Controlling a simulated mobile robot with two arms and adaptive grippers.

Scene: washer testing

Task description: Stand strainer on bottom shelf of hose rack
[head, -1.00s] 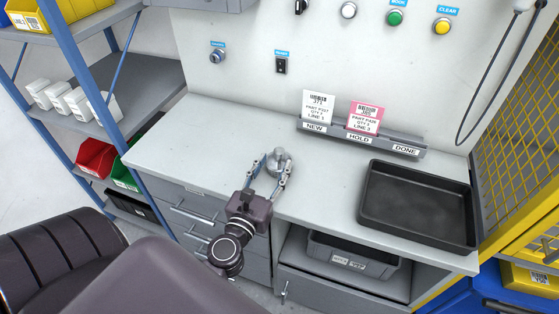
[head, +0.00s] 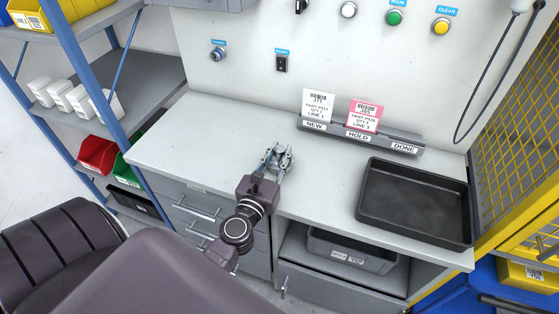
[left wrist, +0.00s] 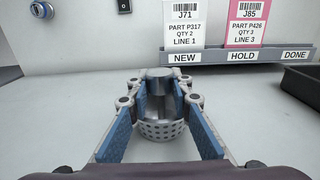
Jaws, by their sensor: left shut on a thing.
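The strainer, a grey metal piece with a perforated basket (left wrist: 162,131) and a solid round top (left wrist: 159,74), is on the workbench near its front edge. My left gripper (head: 277,157) is shut on it, with blue finger pads on both sides in the left wrist view (left wrist: 160,108). The fingers hide much of the strainer in the head view. I cannot tell whether its base touches the bench. A rack with blue posts (head: 76,75) and grey shelves stands at the left; I cannot tell whether it is the hose rack. My right gripper is not in view.
The bench top (head: 200,125) is clear left of my gripper. A black tray (head: 415,205) sits at the right, and a card holder (head: 375,139) stands at the back. The left rack holds white boxes (head: 75,98), a red bin (head: 97,155) and a green bin (head: 127,168).

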